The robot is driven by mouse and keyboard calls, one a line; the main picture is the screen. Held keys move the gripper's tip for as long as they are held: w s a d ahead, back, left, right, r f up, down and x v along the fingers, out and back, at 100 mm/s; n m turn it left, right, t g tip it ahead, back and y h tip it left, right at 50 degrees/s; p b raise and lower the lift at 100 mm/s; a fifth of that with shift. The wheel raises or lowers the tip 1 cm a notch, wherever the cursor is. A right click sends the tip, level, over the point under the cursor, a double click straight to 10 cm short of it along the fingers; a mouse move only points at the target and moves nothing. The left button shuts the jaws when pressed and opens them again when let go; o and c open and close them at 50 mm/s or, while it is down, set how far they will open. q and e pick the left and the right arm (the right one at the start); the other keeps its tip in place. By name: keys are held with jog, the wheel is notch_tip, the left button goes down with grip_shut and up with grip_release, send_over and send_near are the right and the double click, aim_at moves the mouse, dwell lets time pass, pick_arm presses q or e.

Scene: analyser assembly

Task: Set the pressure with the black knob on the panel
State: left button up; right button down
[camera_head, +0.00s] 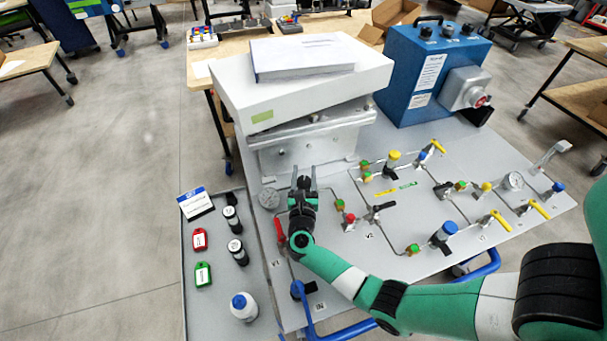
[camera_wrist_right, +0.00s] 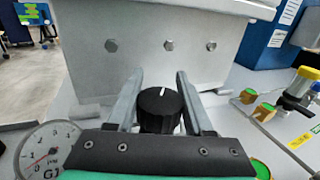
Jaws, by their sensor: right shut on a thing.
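The black knob (camera_wrist_right: 160,108) shows in the right wrist view, with a white line on its top face that points away from the gripper. My right gripper (camera_wrist_right: 160,92) has one finger on each side of the knob and is shut on it. My left gripper is not in view.
The grey block (camera_head: 310,148) carries a white box (camera_head: 300,90) with papers close behind the gripper. A red-handled valve (camera_head: 280,232) and a black-handled valve (camera_head: 380,208) flank my arm. Tags, dark vials and a white bottle (camera_head: 243,307) are on the left tray.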

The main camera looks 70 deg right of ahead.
aim_at(309, 184)
jog(key=shift+c, duration=1.5)
grip_release()
jog(key=s+a+r+p, duration=0.1)
jog(key=r+p, duration=0.1)
jog(key=r, duration=0.1)
jog(key=s+a+r+p, duration=0.1)
jog(key=r+p, duration=0.1)
jog(key=r, duration=0.1)
jog(key=s+a+r+p, duration=0.1)
jog(key=r+p, duration=0.1)
jog(key=r, duration=0.1)
jog(key=shift+a, duration=0.25)
jog(key=s+a+r+p, duration=0.2)
jog(key=s+a+r, duration=0.2)
jog(key=s+a, duration=0.2)
jog(key=shift+a, duration=0.6)
